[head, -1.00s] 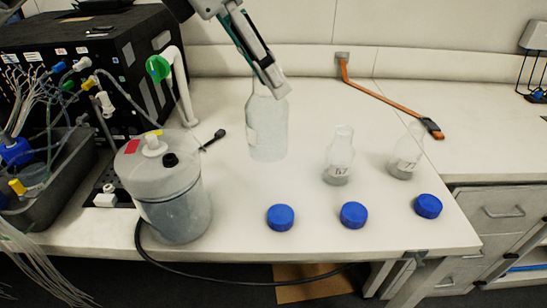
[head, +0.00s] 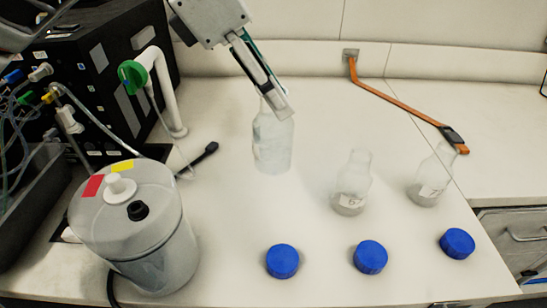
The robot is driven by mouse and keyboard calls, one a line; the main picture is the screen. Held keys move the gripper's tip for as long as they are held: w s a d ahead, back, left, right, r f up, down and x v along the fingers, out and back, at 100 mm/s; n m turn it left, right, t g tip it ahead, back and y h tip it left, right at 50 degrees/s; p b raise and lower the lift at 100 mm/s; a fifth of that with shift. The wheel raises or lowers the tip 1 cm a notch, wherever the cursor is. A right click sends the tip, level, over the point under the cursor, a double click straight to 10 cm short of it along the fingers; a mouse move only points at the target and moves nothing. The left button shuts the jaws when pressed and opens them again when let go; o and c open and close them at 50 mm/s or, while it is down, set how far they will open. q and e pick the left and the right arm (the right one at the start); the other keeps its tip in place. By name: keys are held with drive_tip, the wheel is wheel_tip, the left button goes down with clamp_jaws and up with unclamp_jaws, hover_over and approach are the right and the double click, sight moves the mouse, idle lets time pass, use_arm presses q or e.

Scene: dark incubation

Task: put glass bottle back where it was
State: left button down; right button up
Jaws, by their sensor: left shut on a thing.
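My left gripper (head: 272,108) comes down from the top of the head view and is shut on the neck of a clear glass bottle (head: 272,146). The bottle is upright, toward the back of the white bench (head: 225,225). Its neck is partly hidden by the fingers. I cannot tell whether its base touches the bench. Two smaller clear flasks with labels stand to the right, one in the middle (head: 351,186) and one farther right (head: 431,180). My right gripper is not in view.
Three blue caps (head: 282,261) (head: 370,257) (head: 457,243) lie along the front. A lidded container (head: 140,240) stands front left, a black box (head: 105,85) with tubing behind it. An orange strap (head: 400,98) lies back right. The bench around the bottle is clear.

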sight(274, 155)
use_arm(q)
wheel_tip(274, 155, down, 8)
drive_tip(key=shift+w+r+b, duration=0.1)
drive_tip(key=shift+r+b, duration=0.15)
drive_tip(key=shift+b, duration=0.05)
drive_tip(key=shift+f, duration=2.25)
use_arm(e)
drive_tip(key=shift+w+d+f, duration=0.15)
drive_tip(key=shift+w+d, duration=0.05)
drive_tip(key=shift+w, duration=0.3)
use_arm(q)
drive_tip(key=c, duration=1.6)
unclamp_jaws()
drive_tip(key=shift+f, duration=0.1)
